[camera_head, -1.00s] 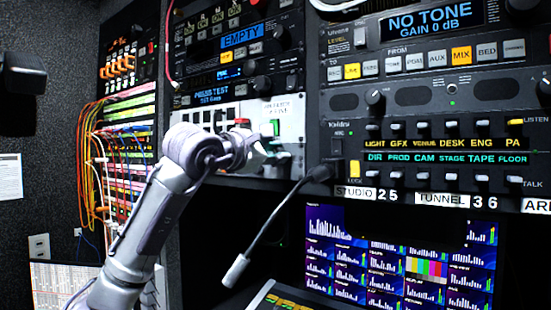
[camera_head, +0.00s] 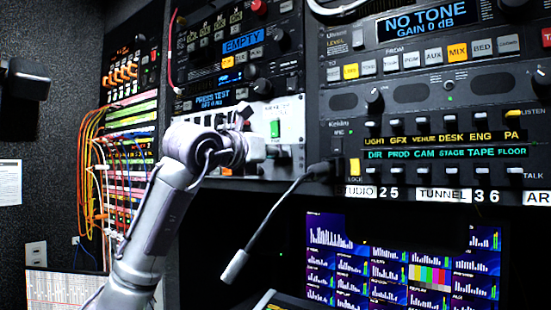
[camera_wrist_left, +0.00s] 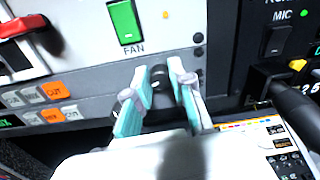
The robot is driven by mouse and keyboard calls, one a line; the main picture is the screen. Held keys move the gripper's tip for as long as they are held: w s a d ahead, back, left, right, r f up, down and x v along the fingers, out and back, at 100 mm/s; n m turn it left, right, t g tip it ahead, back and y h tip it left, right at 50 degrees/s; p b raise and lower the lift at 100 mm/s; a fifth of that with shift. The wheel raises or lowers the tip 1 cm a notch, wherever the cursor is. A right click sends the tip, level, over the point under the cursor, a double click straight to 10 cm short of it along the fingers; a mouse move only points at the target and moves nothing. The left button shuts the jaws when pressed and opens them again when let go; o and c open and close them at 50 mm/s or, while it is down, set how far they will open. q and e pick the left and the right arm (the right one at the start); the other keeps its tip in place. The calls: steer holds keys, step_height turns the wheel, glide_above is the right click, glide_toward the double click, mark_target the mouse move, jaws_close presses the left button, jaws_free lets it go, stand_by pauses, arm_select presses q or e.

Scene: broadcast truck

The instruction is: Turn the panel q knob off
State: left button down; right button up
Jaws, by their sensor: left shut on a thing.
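A small dark round knob (camera_wrist_left: 159,78) sits on the grey lower panel in the left wrist view, below and right of the green FAN switch (camera_wrist_left: 125,20). My left gripper (camera_wrist_left: 162,74) has its pale teal-sided fingers on either side of this knob and is shut on it. Any mark on the knob that gives its setting is hidden or too small to read. In the head view my left gripper (camera_head: 258,150) is at the light panel, just below left of the green switch (camera_head: 275,129), and the knob is hidden there. My right gripper is not in view.
A black gooseneck microphone (camera_head: 258,230) hangs just right of my left arm. A NO TONE audio panel (camera_head: 428,22) and a monitor of meters (camera_head: 400,262) are to the right. Coloured cables (camera_head: 92,150) hang at the left. The orange-button panel (camera_wrist_left: 55,90) is close by.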

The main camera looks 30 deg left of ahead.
arm_select(q)
steer(key=n+b, duration=0.1)
steer(key=n, duration=0.4)
steer(key=shift+f, duration=0.15)
steer(key=shift+n+b, duration=0.3)
stand_by(0.3)
steer(key=c, duration=1)
jaws_free()
steer(key=s, duration=0.4)
steer(key=s+a, duration=0.1)
steer(key=s, duration=0.3)
steer(key=s+a, duration=0.1)
steer(key=s, duration=0.2)
steer(key=shift+s, duration=0.4)
